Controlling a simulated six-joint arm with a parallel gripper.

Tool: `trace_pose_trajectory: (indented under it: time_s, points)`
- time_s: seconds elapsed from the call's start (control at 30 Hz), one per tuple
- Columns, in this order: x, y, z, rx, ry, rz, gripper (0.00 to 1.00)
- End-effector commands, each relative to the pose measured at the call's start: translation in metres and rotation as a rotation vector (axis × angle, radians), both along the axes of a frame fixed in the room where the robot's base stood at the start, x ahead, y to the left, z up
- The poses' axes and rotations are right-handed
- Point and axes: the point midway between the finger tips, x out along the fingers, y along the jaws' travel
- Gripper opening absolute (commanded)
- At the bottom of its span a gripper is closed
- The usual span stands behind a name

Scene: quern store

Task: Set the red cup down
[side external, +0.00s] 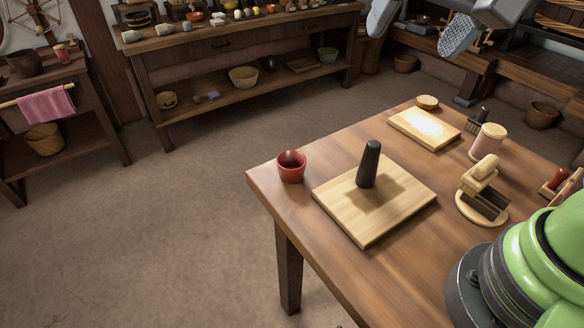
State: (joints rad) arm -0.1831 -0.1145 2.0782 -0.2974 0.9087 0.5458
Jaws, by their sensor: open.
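The red cup (291,168) stands upright on the wooden table (277,196), close to its left corner. Its open mouth faces up and nothing touches it. My gripper (419,28) is only partly in view at the top edge, with its grey fingers wide apart and empty. It is well up and to the right of the cup in the picture.
Right of the cup, a cutting board (361,218) bears an upright dark pestle-like piece (369,164). A second board (424,128), a lidded jar (487,142) and a round wooden stand (482,204) are farther right. A shelf bench (240,45) stands behind.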

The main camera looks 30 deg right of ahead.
Motion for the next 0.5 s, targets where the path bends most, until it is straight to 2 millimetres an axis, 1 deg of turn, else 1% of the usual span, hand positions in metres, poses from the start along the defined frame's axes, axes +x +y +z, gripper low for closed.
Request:
trace_pose_trajectory:
  time_s: [0.03, 0.1, 0.17, 0.2, 0.27, 0.3, 0.37, 0.4, 0.5]
  points:
    - [0.018, 0.007, -0.011, -0.017, 0.034, -0.02, 0.91]
    - [0.039, 0.016, -0.025, -0.041, 0.065, -0.061, 0.91]
    - [0.057, 0.024, -0.04, -0.062, 0.085, -0.095, 0.91]
    - [0.068, 0.03, -0.052, -0.078, 0.097, -0.118, 0.91]
    - [0.083, 0.04, -0.07, -0.102, 0.109, -0.15, 0.91]
    - [0.092, 0.047, -0.084, -0.119, 0.116, -0.17, 0.91]
    - [0.104, 0.057, -0.105, -0.144, 0.12, -0.199, 0.91]
    - [0.111, 0.064, -0.119, -0.16, 0.121, -0.218, 0.91]
    - [0.123, 0.078, -0.151, -0.192, 0.117, -0.257, 0.91]
